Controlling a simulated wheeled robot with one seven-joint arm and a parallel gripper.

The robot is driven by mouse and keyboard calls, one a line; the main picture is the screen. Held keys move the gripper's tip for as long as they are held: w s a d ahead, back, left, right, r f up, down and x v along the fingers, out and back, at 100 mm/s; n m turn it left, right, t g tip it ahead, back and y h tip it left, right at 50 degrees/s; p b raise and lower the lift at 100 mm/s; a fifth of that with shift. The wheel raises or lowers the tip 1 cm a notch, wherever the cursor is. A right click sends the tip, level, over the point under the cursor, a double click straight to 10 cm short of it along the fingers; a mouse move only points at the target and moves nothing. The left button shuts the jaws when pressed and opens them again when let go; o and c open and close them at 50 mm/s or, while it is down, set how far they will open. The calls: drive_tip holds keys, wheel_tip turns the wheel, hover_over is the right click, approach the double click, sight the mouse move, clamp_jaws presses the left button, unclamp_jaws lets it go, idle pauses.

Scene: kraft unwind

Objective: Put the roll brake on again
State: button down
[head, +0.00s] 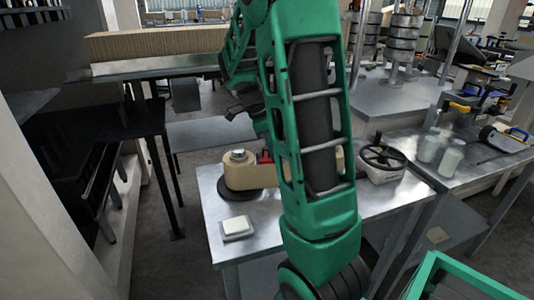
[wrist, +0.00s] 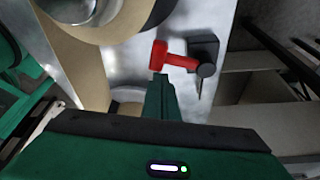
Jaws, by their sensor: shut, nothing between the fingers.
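The red roll brake lever (wrist: 175,57) shows in the wrist view, joined to a dark block (wrist: 203,48) beside the kraft paper roll (wrist: 125,20). In the head view the red lever (head: 264,157) is a small patch just right of the roll (head: 238,172), partly behind my arm. My gripper (wrist: 160,82) is shut and empty. Its fingertips appear just below the lever's red end in the wrist view; I cannot tell whether they touch it. Whether the brake is on or off is not clear.
The roll stands on a metal table (head: 205,205). A white pad (head: 237,227) lies at its front left. A box with a black handwheel (head: 383,158) stands right of my arm. Jars (head: 450,158) stand on the right bench. A stack of cardboard (head: 155,42) lies behind.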

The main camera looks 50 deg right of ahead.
drive_tip(key=shift+a, duration=0.25)
idle(0.4)
drive_tip(key=s+d, duration=0.3)
drive_tip(key=v, duration=1)
drive_tip(key=shift+w, duration=0.1)
drive_tip(key=s+a+f+n+t+y, duration=0.1)
drive_tip(key=s+a+f+n, duration=0.2)
drive_tip(key=s+a+n, duration=0.5)
drive_tip(key=s+a+f+n+t+y, duration=0.1)
drive_tip(key=s+a+f+n+y, duration=0.1)
drive_tip(key=s+a+n, duration=0.6)
drive_tip(key=s+f+n, duration=0.1)
drive_tip(key=s+n, duration=0.3)
drive_tip(key=shift+s+f+t, duration=0.2)
drive_tip(key=shift+t, duration=0.1)
